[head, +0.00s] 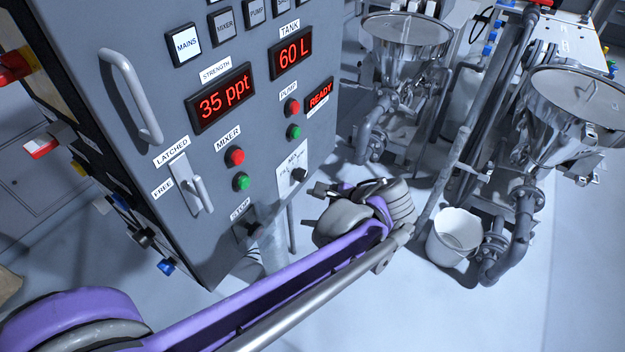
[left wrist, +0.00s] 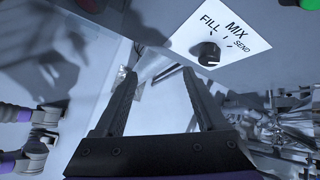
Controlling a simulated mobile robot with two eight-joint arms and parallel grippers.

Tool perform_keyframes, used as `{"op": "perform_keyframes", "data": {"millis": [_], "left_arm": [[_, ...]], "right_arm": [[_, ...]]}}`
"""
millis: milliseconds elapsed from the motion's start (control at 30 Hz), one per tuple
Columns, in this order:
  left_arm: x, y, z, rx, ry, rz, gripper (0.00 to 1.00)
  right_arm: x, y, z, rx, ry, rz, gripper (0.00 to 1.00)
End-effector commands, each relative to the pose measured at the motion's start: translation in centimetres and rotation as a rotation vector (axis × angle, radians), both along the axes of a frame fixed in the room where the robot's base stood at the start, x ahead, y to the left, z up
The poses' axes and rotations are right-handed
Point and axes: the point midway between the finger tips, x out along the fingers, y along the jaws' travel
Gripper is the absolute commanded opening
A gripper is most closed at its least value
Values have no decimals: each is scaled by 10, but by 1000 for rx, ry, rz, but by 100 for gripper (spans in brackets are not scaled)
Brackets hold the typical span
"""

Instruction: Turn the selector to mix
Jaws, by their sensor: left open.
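The selector is a small black knob (left wrist: 209,53) on a white plate marked FILL, MIX and SEND. In the left wrist view it is at the upper right, and its pointer direction is too small to tell. In the head view the white selector plate (head: 292,168) sits low on the grey cabinet's right side, partly close behind my gripper. My left gripper (head: 312,205) is open and empty, just right of and below the plate. In the left wrist view its two fingers (left wrist: 158,75) are spread, with the knob beyond and to the right of them, not between them. My right gripper is not in view.
The grey cabinet (head: 230,150) carries red and green buttons, a latch handle (head: 200,192) and a STOP knob (head: 249,228) left of my gripper. Steel hoppers (head: 575,105), pipes and a white bucket (head: 455,237) stand to the right. Floor is open at lower right.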

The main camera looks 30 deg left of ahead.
Motion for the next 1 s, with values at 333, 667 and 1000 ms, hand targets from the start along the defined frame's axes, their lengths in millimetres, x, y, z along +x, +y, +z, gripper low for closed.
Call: {"op": "perform_keyframes", "data": {"millis": [333, 667, 1000], "left_arm": [[59, -36, 28, 402, 211, -133, 73], [67, 1, 16, 417, 220, -130, 73], [77, 52, -5, 415, 218, -133, 73]], "right_arm": [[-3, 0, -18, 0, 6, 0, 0], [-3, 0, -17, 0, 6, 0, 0], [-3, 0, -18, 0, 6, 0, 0]]}}
